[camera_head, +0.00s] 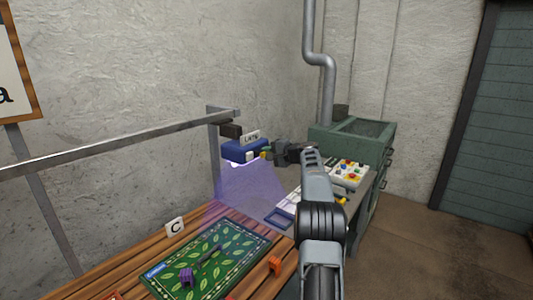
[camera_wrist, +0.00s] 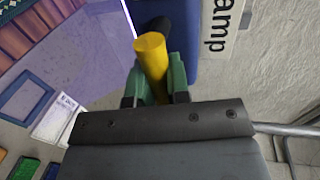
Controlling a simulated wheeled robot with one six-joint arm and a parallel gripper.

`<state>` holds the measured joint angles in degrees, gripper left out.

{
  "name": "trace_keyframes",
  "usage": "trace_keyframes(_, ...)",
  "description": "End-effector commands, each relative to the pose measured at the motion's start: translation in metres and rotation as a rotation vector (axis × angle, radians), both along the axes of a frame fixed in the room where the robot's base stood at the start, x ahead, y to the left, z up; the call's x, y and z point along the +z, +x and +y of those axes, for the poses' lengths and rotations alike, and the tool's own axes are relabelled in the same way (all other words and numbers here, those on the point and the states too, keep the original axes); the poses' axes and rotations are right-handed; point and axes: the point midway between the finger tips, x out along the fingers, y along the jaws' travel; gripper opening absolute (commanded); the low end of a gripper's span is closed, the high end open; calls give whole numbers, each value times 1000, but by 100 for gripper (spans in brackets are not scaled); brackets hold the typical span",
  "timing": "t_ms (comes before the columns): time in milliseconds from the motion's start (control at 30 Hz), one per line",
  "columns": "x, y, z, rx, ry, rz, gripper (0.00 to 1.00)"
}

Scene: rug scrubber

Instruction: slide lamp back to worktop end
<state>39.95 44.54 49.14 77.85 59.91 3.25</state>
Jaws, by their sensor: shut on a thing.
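The blue lamp (camera_head: 240,152) hangs from a dark carriage near the far right end of the metal rail (camera_head: 120,137). It carries a white "Lamp" label, and a violet cone of light falls below it. In the wrist view the lamp (camera_wrist: 181,65) shows with its label (camera_wrist: 222,35) and a yellow handle (camera_wrist: 151,52). My gripper (camera_head: 268,151) is at the lamp's right side. In the wrist view its green fingers (camera_wrist: 160,82) are shut on the yellow handle.
A button panel (camera_head: 350,172) and green cabinet (camera_head: 325,137) stand right.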

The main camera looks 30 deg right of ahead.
Motion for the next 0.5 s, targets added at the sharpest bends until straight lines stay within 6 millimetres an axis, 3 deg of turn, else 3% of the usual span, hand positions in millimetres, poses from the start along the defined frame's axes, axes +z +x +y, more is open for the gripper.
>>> trace_keyframes(100, 2, -1, -3, -10, -3, -4, 0)
trace_keyframes(133, 2, 0, -3, -11, -3, -5, 20)
trace_keyframes(333, 2, 1, 0, -5, -2, -4, 39)
trace_keyframes(500, 2, 1, 1, -3, -1, -4, 41)
